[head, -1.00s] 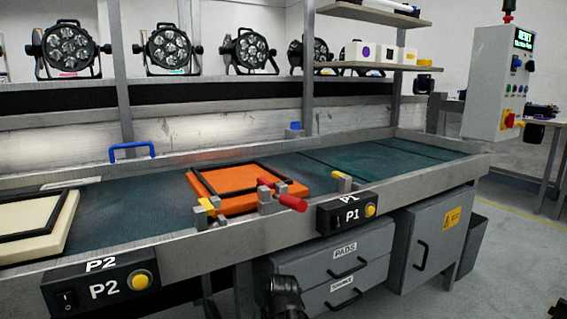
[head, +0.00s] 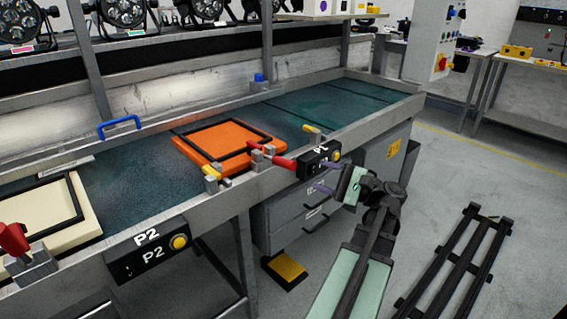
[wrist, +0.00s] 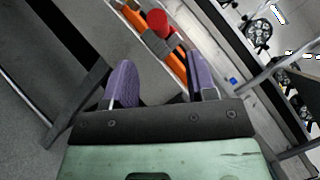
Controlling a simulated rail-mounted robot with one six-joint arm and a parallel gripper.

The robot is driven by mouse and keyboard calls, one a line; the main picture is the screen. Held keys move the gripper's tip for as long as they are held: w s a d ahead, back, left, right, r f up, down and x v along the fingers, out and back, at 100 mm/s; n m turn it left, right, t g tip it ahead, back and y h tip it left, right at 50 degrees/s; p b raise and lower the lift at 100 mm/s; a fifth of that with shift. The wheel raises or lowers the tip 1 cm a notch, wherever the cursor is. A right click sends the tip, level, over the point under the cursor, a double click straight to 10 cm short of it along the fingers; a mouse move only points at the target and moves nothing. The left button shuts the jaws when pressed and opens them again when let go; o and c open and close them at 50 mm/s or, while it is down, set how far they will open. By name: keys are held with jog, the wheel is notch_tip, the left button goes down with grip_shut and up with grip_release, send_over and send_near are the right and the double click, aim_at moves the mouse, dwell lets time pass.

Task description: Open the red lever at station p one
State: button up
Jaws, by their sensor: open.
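The red lever (head: 284,163) at station P1 sticks out over the table's front rail, beside the orange pad (head: 200,150) with a black frame on it. In the wrist view the lever's round red end (wrist: 157,20) shows beyond my fingers, near the top. My gripper (head: 328,180) has purple fingers and is open. It is right of the lever, in front of the P1 box (head: 318,158), apart from the lever. In the wrist view my gripper (wrist: 162,75) has nothing between its fingers.
A P2 box (head: 150,250) with a yellow button is on the front rail at left, near another red lever (head: 12,240) and a cream pad (head: 30,232). Grey drawers stand below the table. A yellow pedal (head: 286,268) lies on the floor.

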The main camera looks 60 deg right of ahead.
aim_at(286, 164)
jog(key=p+x, duration=0.2)
jog(key=x, duration=0.8)
jog(key=shift+w+a, duration=0.1)
grip_shut()
